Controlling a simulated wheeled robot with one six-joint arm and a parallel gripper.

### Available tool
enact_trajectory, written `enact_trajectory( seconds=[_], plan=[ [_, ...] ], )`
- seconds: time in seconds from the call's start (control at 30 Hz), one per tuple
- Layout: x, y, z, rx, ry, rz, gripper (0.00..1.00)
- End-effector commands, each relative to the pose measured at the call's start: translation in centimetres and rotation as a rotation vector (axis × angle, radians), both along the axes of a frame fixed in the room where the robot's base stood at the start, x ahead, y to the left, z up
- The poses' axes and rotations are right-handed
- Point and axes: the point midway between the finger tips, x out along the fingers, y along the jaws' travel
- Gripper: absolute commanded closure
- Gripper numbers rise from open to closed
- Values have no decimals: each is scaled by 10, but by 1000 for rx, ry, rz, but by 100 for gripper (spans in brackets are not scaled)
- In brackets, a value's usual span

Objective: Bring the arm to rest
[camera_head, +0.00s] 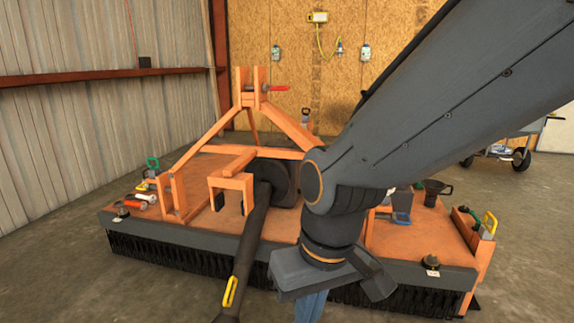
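My arm comes in from the upper right and bends down in front of a large orange sweeper attachment. My gripper (322,284) hangs at the arm's end, at the bottom centre, in front of the sweeper's front edge. A blue piece (310,307) shows below the gripper body and runs out of the picture. I cannot tell whether it is part of the gripper or something held. The fingertips are hidden or cut off, so the opening does not show.
The orange sweeper (412,236) with black bristles fills the middle floor, its A-frame rising behind. A black shaft (250,240) with a yellow handle slopes forward left of my gripper. Small tools lie on the deck's ends. A wheeled cart (508,150) stands back right. Floor at left is clear.

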Motion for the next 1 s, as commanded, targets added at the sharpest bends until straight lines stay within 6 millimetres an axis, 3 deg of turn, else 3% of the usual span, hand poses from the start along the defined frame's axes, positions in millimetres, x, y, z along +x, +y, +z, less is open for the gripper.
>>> enact_trajectory(
  seconds=[0.2, 0.47, 1.0],
  plan=[
    [-34, 25, 19, 12, 29, 95, 100],
    [-69, 44, 36, 19, 59, 185, 100],
    [-58, 20, 80, -3, 60, 92, 100]
  ],
)
